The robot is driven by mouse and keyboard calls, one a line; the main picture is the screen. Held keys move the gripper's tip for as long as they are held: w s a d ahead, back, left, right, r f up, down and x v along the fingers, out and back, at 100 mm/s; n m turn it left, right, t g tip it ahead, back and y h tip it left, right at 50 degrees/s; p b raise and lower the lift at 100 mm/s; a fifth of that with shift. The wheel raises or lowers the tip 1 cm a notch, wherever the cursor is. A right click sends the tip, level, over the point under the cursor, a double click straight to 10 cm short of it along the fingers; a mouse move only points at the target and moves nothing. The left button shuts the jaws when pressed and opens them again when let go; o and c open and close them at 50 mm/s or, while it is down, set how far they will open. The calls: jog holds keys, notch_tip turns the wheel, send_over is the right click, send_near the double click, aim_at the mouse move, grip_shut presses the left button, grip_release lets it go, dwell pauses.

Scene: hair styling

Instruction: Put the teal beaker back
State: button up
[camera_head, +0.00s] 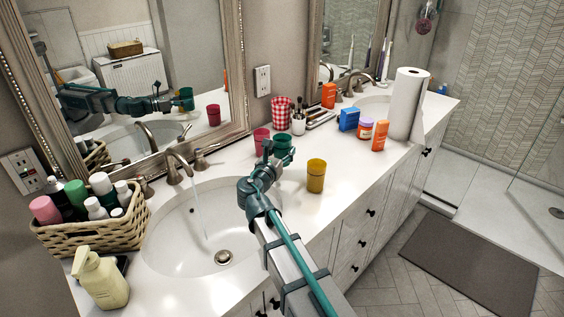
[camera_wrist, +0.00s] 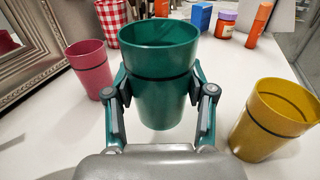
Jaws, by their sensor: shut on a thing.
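The teal beaker (camera_wrist: 158,75) is upright between the two fingers of my gripper (camera_wrist: 160,95), which is shut on it around its middle. In the head view the teal beaker (camera_head: 283,144) shows at the end of my gripper (camera_head: 276,158), over the counter right of the near sink. Its base is partly hidden, and I cannot tell whether it touches the counter. A pink-red beaker (camera_wrist: 90,68) stands just left of it, and a yellow beaker (camera_wrist: 270,120) stands to its right and nearer; both are upright and apart from my gripper.
Behind are a red checked cup (camera_head: 283,112) and a white holder with brushes (camera_head: 298,124). A blue box (camera_head: 348,119), orange bottles and a paper towel roll (camera_head: 408,104) stand farther right. Water runs into the near sink (camera_head: 190,240). A wicker basket (camera_head: 92,230) is at left.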

jog(key=shift+w+f, duration=0.6)
jog(key=shift+f, duration=0.05)
jog(key=shift+w+f, duration=0.2)
jog(key=shift+f, duration=1.65)
jog(key=shift+f, duration=0.1)
jog(key=o, duration=1.2)
jog(key=shift+s+a, duration=0.1)
jog(key=shift+s, duration=0.05)
jog(key=b+v, duration=0.1)
jog(key=v, duration=1)
jog(key=shift+s+a, duration=0.1)
jog(key=shift+s, duration=0.2)
jog(key=shift+w, duration=0.1)
